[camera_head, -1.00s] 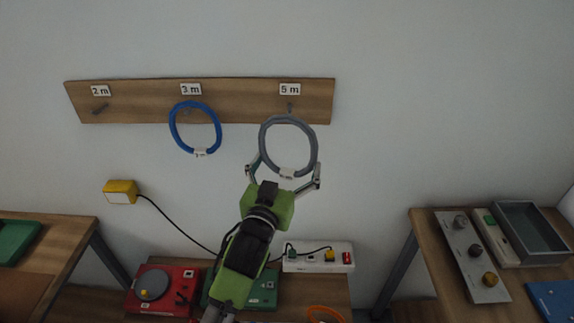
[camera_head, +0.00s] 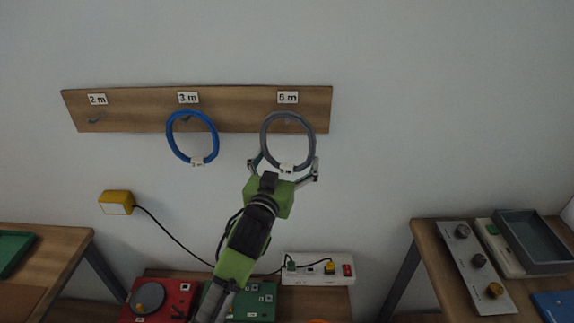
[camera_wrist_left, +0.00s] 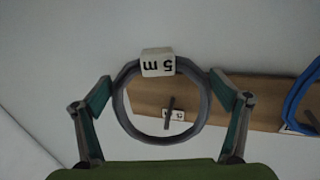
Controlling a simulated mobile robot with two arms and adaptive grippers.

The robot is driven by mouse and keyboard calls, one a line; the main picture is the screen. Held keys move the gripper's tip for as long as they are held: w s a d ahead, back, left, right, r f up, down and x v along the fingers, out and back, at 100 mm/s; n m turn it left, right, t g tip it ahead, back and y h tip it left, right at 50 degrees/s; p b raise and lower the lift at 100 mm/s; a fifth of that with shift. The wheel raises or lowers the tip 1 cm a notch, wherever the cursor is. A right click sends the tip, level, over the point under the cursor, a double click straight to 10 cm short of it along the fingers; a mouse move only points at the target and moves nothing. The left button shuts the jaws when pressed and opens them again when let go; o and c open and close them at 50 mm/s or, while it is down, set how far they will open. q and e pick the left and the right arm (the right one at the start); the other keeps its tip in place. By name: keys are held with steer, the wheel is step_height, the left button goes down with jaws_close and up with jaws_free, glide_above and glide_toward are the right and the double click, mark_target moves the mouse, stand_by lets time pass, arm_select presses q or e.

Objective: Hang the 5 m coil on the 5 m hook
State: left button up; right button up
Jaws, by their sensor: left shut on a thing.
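The grey 5 m coil (camera_head: 313,141) is a ring with a white tag (camera_head: 287,168) at its lower edge. My left gripper (camera_head: 284,165) is shut on the coil's lower part, with a finger on each side. The coil is in front of the board, below the 5 m label (camera_head: 288,97). The 5 m hook (camera_head: 287,121) shows through the upper part of the ring. In the left wrist view the hook (camera_wrist_left: 169,112) shows through the opening of the coil (camera_wrist_left: 122,108). I cannot tell whether the hook's tip passes through the ring. My right gripper is out of view.
The wooden board (camera_head: 240,113) also bears a 2 m hook (camera_head: 96,118), which is empty, and a blue coil (camera_head: 169,141) on the 3 m hook. A power strip (camera_head: 310,267) and tables stand below. The wall right of the board is clear.

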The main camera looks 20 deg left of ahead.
arm_select(q)
steer(key=shift+w+a+f+b, duration=0.2)
steer(key=shift+w+f+b, duration=0.15)
steer(key=shift+w, duration=0.4)
steer(key=shift+w+a+f+b, duration=0.2)
steer(key=shift+w+b, duration=0.2)
steer(key=shift+w, duration=0.3)
steer(key=shift+w+a+f+b, duration=0.2)
steer(key=shift+w+f+b, duration=0.15)
steer(key=shift+w, duration=0.4)
steer(key=o, duration=1)
